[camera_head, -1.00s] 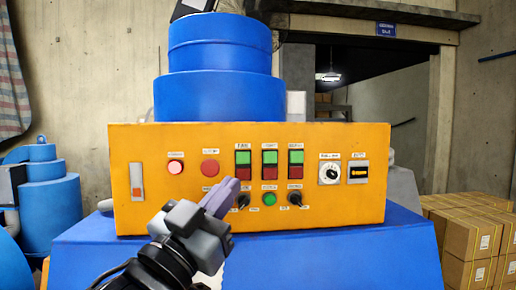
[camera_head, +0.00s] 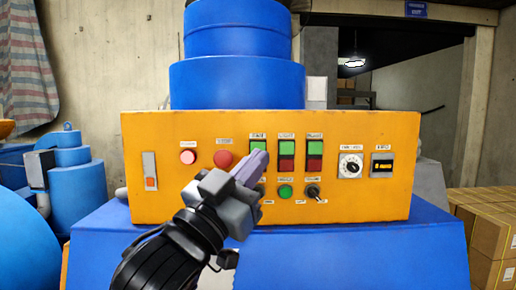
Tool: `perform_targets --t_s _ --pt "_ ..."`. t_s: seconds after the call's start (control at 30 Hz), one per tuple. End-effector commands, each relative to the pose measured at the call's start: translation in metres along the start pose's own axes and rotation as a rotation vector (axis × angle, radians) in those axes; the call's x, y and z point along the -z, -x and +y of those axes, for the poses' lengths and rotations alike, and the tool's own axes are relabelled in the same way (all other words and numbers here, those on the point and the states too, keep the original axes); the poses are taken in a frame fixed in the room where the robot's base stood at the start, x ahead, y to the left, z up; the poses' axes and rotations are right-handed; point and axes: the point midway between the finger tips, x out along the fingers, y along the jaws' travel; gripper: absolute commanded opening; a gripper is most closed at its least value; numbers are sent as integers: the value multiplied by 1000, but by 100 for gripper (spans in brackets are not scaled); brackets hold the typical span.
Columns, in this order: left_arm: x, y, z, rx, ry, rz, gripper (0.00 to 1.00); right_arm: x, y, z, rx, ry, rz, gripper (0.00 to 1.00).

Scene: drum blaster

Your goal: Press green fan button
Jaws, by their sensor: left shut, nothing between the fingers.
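The orange control panel (camera_head: 340,205) faces me with three green-over-red button pairs along its upper middle. The green button of the leftmost pair (camera_head: 258,146) appears to be the fan button, though its small label is hard to read. My left gripper (camera_head: 256,160) is shut and empty, its fingers pointing up and right. Its tips overlap the lower edge of that green button and hide most of the red one below. I cannot tell whether the tips touch the panel. My right gripper is not in view.
Green buttons of the middle pair (camera_head: 286,147) and right pair (camera_head: 315,147) are close by. A red button (camera_head: 224,159) and a pinkish-red one (camera_head: 188,157) sit to the left. A lower green button (camera_head: 285,191), black switch (camera_head: 313,192) and dial (camera_head: 350,166) also show.

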Motion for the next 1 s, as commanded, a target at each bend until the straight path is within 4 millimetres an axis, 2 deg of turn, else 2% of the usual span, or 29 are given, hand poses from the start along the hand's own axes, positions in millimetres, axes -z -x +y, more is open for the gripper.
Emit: perform_targets --t_s 0.5,1.0 --pt "-28 -42 -31 2 1 -1 0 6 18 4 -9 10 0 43" --pt "-36 -50 -37 1 -1 1 0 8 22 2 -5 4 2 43"
